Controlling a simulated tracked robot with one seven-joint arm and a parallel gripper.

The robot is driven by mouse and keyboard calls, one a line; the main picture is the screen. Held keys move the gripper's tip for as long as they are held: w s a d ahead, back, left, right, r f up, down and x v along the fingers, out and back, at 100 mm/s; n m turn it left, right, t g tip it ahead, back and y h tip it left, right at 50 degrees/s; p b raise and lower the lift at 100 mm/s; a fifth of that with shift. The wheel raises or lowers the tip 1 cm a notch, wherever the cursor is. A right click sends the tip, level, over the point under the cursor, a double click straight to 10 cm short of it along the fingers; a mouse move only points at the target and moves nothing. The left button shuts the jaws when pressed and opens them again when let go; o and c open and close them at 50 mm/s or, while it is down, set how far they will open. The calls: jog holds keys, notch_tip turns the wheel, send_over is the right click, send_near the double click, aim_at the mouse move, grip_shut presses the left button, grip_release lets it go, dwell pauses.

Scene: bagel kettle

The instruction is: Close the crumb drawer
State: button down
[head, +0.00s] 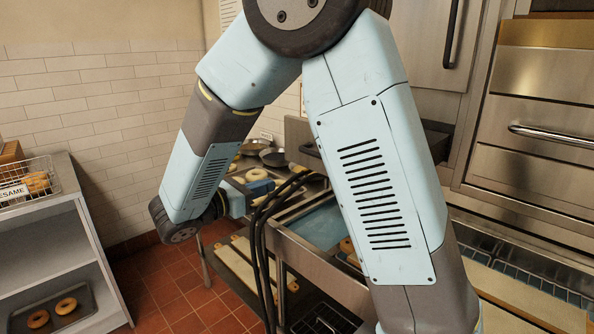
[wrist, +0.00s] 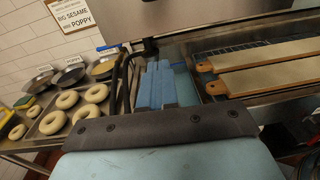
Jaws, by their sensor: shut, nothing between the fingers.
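No drawer in view can be surely told as the crumb drawer. A dark open tray-like thing (head: 325,322) shows low in the head view, partly cut off by the bottom edge and by my arm; I cannot tell if it is the drawer. My gripper is shut and empty. Its blue fingers (wrist: 160,85) show together in the wrist view, above the edge of the blue water in the kettle (head: 322,226). In the head view my gripper (head: 262,187) is at the far end of the arm, beside dark cables.
A steel oven front with a bar handle (head: 555,135) stands at right. Wooden-handled boards (wrist: 265,70) lie on a rack right of the kettle. A tray of pale bagels (wrist: 72,112) and several pans (wrist: 72,75) are at left. A shelf unit (head: 75,225) stands at far left.

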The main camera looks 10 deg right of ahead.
jog(key=a, duration=0.1)
send_near(308, 168)
jog(key=shift+n+t, duration=0.4)
jog(key=x, duration=0.7)
jog(key=shift+s+f, duration=0.1)
jog(key=shift+f, duration=0.05)
jog(key=x, duration=2.9)
jog(key=shift+s+r, duration=0.15)
jog(key=shift+r, duration=0.05)
jog(key=shift+d+r, duration=0.15)
jog(key=shift+d, duration=0.05)
